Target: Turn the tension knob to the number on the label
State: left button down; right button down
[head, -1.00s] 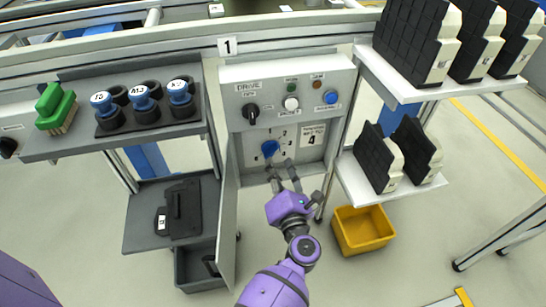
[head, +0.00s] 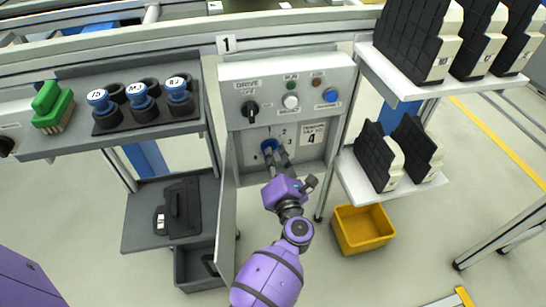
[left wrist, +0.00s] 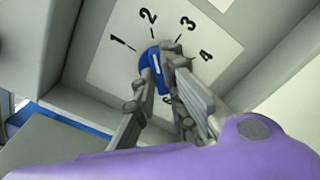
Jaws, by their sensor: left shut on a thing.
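The label (head: 312,134) to the right of the dial reads 4. My left gripper (head: 277,152) is at the knob; in the left wrist view its fingers (left wrist: 158,80) are closed on either side of it. The fingers hide part of the knob. My right gripper is not in view.
A grey open door (head: 228,230) stands left of the arm. Above the dial is a drive panel with a black switch (head: 250,110) and a blue button (head: 330,96). Shelves with black-and-cream blocks (head: 378,157) stand at right, above a yellow bin (head: 362,229).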

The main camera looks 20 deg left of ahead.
pick_arm(q)
jog(key=m+p, duration=0.9)
jog(key=m, duration=0.8)
jog(key=shift+r+m+p, duration=0.1)
jog(key=shift+m+p, duration=0.2)
jog(key=shift+p, duration=0.05)
dwell(0.4)
jog(key=c, duration=1.8)
grip_release()
